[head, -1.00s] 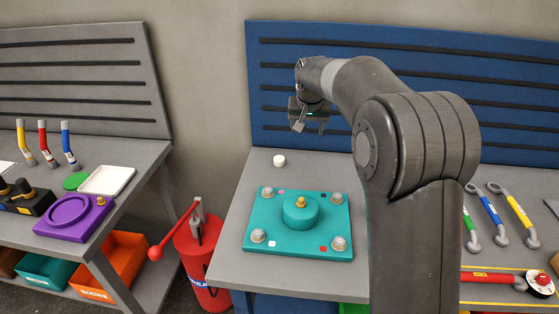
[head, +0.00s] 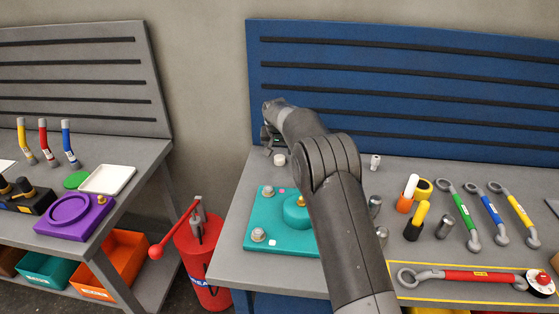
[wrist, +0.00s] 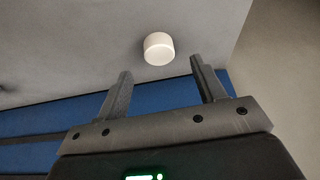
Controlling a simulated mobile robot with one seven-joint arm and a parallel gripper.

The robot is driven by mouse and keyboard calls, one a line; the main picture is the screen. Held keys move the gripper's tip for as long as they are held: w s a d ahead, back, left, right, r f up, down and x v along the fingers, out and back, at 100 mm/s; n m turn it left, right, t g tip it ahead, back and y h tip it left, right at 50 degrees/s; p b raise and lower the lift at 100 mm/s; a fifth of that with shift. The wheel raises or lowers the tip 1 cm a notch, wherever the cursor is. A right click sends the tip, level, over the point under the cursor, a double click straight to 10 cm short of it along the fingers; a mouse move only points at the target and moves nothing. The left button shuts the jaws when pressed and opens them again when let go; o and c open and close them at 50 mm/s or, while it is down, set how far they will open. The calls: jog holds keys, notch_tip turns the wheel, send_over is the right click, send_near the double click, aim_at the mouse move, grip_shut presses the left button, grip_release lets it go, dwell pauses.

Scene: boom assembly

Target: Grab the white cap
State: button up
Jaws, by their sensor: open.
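The white cap (head: 280,160) is a small round piece standing on the grey bench top, behind the teal plate (head: 262,221). In the wrist view the cap (wrist: 159,48) lies beyond my fingertips, roughly midway between them, and nothing touches it. My gripper (wrist: 157,84) is open and empty. In the head view my gripper (head: 268,139) is small and partly hidden by my wrist, just behind and to the left of the cap. My arm covers the right part of the teal plate.
The blue slotted panel (head: 420,100) rises behind the bench. Several wrenches, with a green one (head: 461,212), lie at the right. A small white-grey piece (head: 375,162) stands right of my arm. A red canister (head: 203,262) stands in the gap left of the bench.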

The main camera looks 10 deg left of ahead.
aim_at(279, 159)
jog(key=x, duration=0.5)
jog(key=shift+f, duration=0.45)
jog(key=shift+c, duration=0.2)
jog(key=c, duration=0.9)
jog(key=shift+r, duration=0.2)
jog(key=shift+c, duration=0.3)
